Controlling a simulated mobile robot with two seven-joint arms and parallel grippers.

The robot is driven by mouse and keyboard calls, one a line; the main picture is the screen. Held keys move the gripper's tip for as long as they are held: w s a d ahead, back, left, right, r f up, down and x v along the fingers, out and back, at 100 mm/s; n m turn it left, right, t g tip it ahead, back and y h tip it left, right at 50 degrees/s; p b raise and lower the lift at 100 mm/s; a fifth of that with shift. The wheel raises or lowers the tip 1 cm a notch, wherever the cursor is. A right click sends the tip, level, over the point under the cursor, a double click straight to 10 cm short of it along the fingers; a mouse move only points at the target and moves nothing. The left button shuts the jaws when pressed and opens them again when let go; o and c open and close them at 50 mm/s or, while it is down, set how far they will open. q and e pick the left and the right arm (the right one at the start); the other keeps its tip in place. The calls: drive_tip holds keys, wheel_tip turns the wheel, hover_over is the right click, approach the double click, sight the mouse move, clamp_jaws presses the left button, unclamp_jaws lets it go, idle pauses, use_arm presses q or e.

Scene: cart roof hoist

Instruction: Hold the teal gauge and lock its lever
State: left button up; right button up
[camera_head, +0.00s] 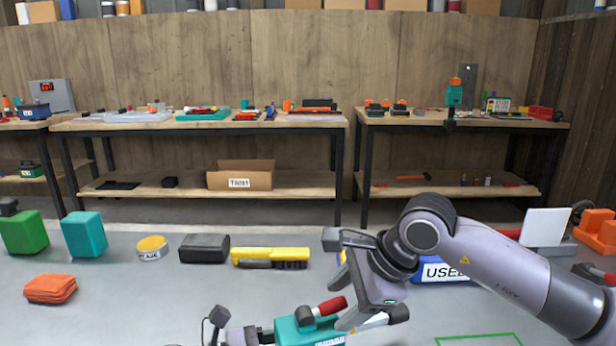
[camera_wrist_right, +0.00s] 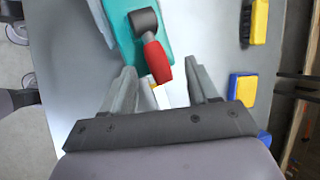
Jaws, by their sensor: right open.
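The teal gauge (camera_head: 297,328) lies at the bottom middle of the head view, cut by the frame edge. It also shows at the top of the right wrist view (camera_wrist_right: 125,33). Its red-handled lever (camera_head: 332,306) sits on a dark pivot on top; in the wrist view the red handle (camera_wrist_right: 157,62) points down between my right fingers. My right gripper (camera_head: 345,300) is open at the lever end of the gauge. Its two fingers (camera_wrist_right: 162,80) show apart on either side of the handle; contact cannot be told.
A yellow-and-black brush (camera_head: 270,254), a black case (camera_head: 204,248) and a tape roll (camera_head: 152,248) lie behind the gauge. Teal (camera_head: 84,235) and green (camera_head: 25,233) blocks and an orange cloth (camera_head: 50,289) are left. A green outline (camera_head: 478,337) marks bare grey tabletop at right.

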use_arm(q)
drive_tip(key=shift+a, duration=0.1)
use_arm(e)
drive_tip(key=v, duration=0.5)
drive_tip(key=shift+d+r, duration=0.15)
drive_tip(key=shift+r, duration=0.2)
use_arm(q)
drive_tip(key=o, duration=1.1)
drive_tip(key=shift+c, duration=0.2)
drive_tip(key=shift+v, duration=1.35)
drive_tip(key=shift+r+v, duration=0.2)
drive_tip(key=shift+v, duration=0.7)
drive_tip(key=shift+r+v, duration=0.2)
drive_tip(key=shift+v, duration=0.7)
drive_tip(key=shift+r+v, duration=0.2)
drive_tip(key=shift+v, duration=0.7)
use_arm(e)
drive_tip(key=shift+f, duration=0.15)
